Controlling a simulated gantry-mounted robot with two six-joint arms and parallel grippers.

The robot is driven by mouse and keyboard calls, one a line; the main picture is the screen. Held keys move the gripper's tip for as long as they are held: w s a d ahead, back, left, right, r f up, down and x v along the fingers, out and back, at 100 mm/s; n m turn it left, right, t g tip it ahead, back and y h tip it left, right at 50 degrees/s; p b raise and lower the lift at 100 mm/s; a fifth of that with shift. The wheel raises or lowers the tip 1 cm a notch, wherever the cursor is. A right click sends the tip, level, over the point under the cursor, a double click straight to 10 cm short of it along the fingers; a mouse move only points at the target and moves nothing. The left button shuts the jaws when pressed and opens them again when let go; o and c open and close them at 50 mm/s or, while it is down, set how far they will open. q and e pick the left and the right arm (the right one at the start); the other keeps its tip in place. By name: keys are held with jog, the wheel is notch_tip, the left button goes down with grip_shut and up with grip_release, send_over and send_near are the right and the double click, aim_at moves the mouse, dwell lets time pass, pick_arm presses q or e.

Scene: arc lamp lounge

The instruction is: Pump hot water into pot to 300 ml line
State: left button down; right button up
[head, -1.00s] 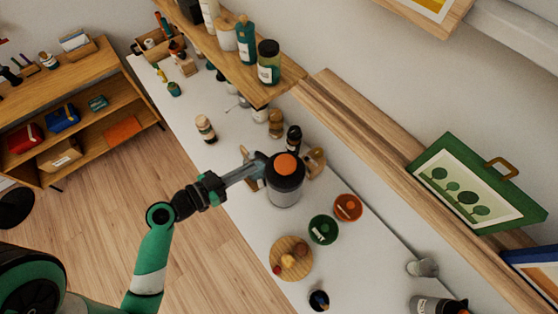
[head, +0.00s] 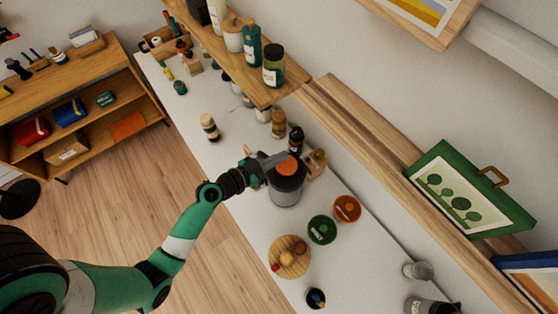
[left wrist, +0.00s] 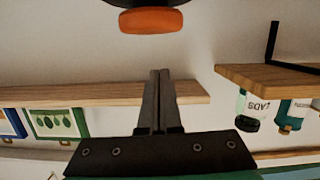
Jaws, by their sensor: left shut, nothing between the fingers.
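A grey, dark-topped dispenser (head: 286,192) with a round orange pump button (head: 287,169) stands upright on the white counter. My left gripper (head: 292,155) is shut and empty. In the head view its fingers cross in front of the far edge of the button. In the left wrist view the closed fingertips (left wrist: 160,73) point toward the orange button (left wrist: 151,20), with a visible gap between them. I cannot make out a pot or a 300 ml line. A tan object (head: 318,160) behind the dispenser is partly hidden. My right gripper is not in view.
A green bowl (head: 321,230), an orange bowl (head: 347,209) and a round wooden board (head: 285,265) with food lie near the dispenser. Bottles (head: 278,124) stand behind it. A wooden shelf (head: 235,62) overhangs the back. A green-framed picture (head: 465,200) leans at right.

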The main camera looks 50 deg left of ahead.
aim_at(280, 166)
pick_arm(q)
jog(key=shift+s+f+b, duration=0.2)
jog(key=shift+f+b, duration=0.15)
jog(key=shift+f, duration=1.45)
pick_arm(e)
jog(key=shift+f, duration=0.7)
pick_arm(q)
notch_tip(280, 166, down, 2)
jog(key=b, duration=0.3)
jog(key=shift+f, duration=0.2)
jog(key=shift+r, duration=0.15)
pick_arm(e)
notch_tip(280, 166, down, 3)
pick_arm(q)
jog(key=shift+d, duration=0.1)
jog(key=shift+r+p, duration=0.3)
jog(key=r+p, duration=0.3)
jog(key=r, duration=0.1)
jog(key=shift+s+a, duration=0.2)
jog(key=shift+s, duration=0.1)
jog(key=b+v, duration=0.2)
jog(key=v, duration=0.7)
jog(key=shift+s+b, duration=0.2)
jog(key=shift+b, duration=0.1)
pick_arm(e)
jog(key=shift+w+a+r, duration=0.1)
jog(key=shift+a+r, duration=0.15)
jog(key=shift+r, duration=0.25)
